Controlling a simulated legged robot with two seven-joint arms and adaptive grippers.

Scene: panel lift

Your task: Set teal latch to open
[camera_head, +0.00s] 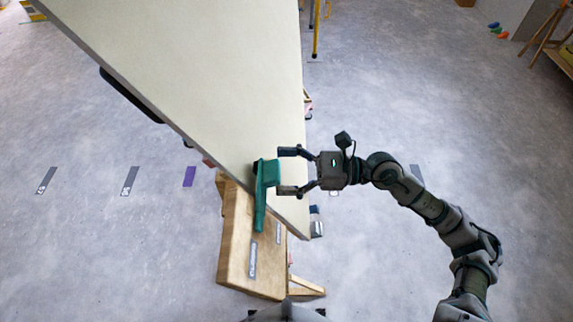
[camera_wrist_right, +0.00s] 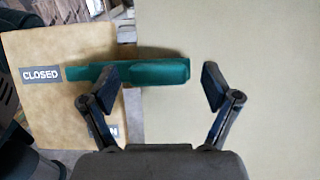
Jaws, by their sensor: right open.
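The teal latch (camera_head: 262,200) sits at the joint of the large pale panel (camera_head: 215,80) and a wooden board (camera_head: 237,240). In the right wrist view the latch (camera_wrist_right: 155,72) lies level, its thin end pointing at the CLOSED label (camera_wrist_right: 41,75). A second label (camera_wrist_right: 113,131) is mostly hidden behind a finger; only an N shows. My right gripper (camera_head: 281,171) is open, its fingers reaching toward the latch from the right. In the wrist view the latch's thick grip appears between the fingertips (camera_wrist_right: 160,82); contact cannot be told. My left gripper is not in view.
The panel fills the upper middle of the head view. Grey floor with a purple marker (camera_head: 189,177) and several grey ones lies around. A wooden stand (camera_head: 552,45) is at the far right. The floor right of my arm is clear.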

